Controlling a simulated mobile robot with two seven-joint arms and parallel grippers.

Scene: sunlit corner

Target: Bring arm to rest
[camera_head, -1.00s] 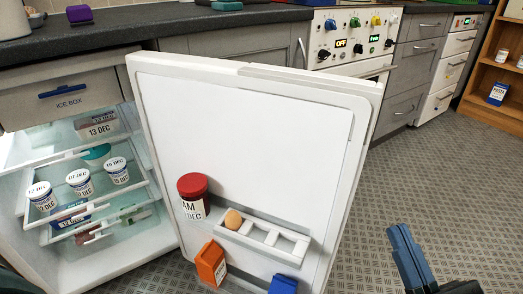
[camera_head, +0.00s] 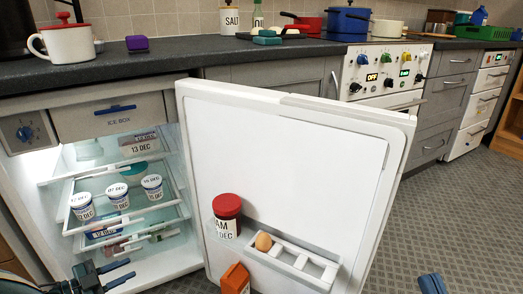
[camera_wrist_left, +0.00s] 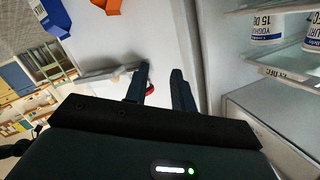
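My left gripper (camera_head: 126,270) is at the lower left of the head view, in front of the open fridge. Its two dark fingers stand apart, and they also show in the left wrist view (camera_wrist_left: 160,88) with a gap and nothing held between them. My right gripper (camera_head: 432,283) shows only as blue fingertips at the bottom edge, right of the fridge door; they lie together with no gap seen. The rest of the right arm is out of view.
The fridge door (camera_head: 290,165) stands wide open between my grippers. It carries a red-lidded jar (camera_head: 227,215), an egg (camera_head: 263,241) and an orange carton (camera_head: 236,279). Yoghurt pots (camera_head: 118,196) stand on a fridge shelf. Floor (camera_head: 460,215) is clear at the right.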

